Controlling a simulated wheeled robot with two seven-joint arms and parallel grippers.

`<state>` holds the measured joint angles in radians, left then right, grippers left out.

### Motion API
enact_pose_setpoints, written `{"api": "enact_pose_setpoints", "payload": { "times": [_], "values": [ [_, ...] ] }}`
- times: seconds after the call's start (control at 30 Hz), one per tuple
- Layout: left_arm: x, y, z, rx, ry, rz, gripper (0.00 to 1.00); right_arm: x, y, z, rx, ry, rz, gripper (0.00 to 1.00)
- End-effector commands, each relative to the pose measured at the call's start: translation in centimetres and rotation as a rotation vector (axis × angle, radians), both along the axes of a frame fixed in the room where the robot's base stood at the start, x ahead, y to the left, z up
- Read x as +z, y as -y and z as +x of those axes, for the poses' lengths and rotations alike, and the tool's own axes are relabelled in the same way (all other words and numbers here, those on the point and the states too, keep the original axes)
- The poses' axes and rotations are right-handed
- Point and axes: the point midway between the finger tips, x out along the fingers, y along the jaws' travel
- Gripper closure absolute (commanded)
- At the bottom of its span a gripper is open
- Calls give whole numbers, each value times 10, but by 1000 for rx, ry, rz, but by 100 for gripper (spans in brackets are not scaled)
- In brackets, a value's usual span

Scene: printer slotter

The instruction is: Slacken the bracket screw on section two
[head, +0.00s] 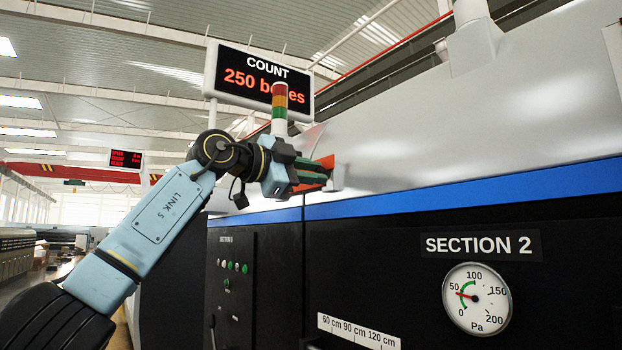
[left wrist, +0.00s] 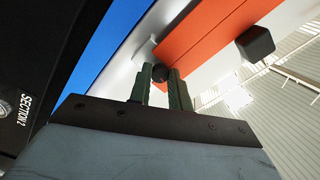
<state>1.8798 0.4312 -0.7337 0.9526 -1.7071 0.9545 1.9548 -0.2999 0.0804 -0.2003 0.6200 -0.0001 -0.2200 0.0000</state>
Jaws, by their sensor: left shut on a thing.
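My left gripper (head: 318,174) reaches to the orange bracket (head: 327,161) on the machine's pale upper side, above the blue stripe. In the left wrist view its two green fingers (left wrist: 160,82) are shut on a round black screw knob (left wrist: 160,73) at the orange bracket (left wrist: 205,28). The fingers hide part of this knob. A second black knob (left wrist: 256,44) stands on the bracket to the right, apart from the fingers. The "SECTION 2" label (head: 480,245) is on the black panel at the lower right. My right gripper is not in view.
A pressure gauge (head: 477,299) and a centimetre scale (head: 358,331) sit on the black panel. A signal tower (head: 279,108) and a "COUNT" display reading 250 (head: 262,80) stand behind my left wrist. A button panel (head: 231,290) is below it.

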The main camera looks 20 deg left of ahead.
Motion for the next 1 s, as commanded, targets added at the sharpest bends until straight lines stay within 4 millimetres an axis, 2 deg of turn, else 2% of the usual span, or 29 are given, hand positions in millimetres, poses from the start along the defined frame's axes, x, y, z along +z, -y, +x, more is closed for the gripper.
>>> {"api": "enact_pose_setpoints", "payload": {
  "times": [0.33,0.9,0.93,1.0],
  "values": [
    [0,-1,0,2,-89,-116,100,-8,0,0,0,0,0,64],
    [0,-1,0,1,-107,-137,100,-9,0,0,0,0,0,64],
    [0,-1,0,2,-108,-137,77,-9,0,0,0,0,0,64],
    [0,0,0,1,-107,-136,68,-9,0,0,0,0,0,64]
  ]
}}
